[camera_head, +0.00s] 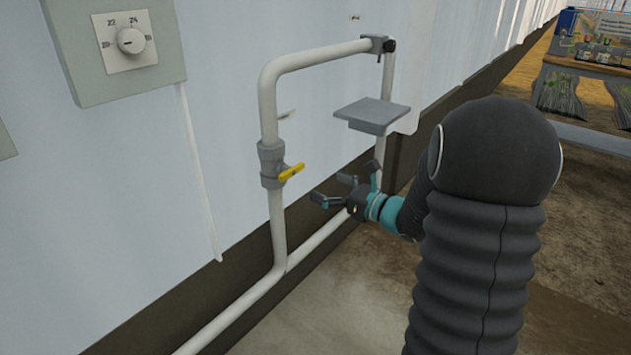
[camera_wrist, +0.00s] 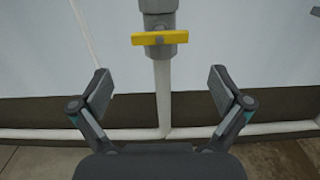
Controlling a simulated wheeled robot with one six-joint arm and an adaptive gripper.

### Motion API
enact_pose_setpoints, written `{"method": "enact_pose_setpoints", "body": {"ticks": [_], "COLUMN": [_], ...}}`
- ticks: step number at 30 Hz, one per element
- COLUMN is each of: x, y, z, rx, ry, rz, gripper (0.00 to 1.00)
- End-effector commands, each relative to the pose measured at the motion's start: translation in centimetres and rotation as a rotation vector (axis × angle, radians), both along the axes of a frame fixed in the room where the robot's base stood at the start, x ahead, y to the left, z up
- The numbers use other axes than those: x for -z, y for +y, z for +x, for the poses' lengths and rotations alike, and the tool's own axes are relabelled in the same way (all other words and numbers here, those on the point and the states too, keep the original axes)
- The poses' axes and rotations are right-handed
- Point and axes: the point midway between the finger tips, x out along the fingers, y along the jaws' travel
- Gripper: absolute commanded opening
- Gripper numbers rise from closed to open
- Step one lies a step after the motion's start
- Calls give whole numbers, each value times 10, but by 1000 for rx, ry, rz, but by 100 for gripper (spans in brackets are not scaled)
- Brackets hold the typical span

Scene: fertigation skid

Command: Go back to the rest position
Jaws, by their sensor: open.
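My gripper (camera_head: 345,188) is open and empty, with its fingers spread apart. It is at the end of my dark arm, to the right of the vertical pipe and a little below the yellow valve handle (camera_head: 291,172). The wrist view shows both fingers of my gripper (camera_wrist: 162,92) wide apart with nothing between them. In that view the yellow handle (camera_wrist: 160,38) lies crosswise on the grey valve body (camera_wrist: 158,12), beyond the fingertips and apart from them.
White pipework (camera_head: 268,100) runs along the pale wall. A grey shelf plate (camera_head: 372,115) is above my gripper. A control box with a dial (camera_head: 130,42) is at upper left. A table (camera_head: 590,70) with plants is at far right. The floor (camera_head: 330,300) in front is clear.

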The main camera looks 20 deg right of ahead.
Motion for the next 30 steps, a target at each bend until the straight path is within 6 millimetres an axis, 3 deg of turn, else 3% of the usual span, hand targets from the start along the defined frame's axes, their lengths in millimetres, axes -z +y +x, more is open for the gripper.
{"method": "enact_pose_setpoints", "body": {"ticks": [20,25,30], "x": [4,43,76], "y": [-3,18,44], "z": [-4,-28,-78], "rx": [-1,-140,-374], "ry": [-17,17,18], "rz": [-52,-257,-537], "gripper": [100,100,100]}}
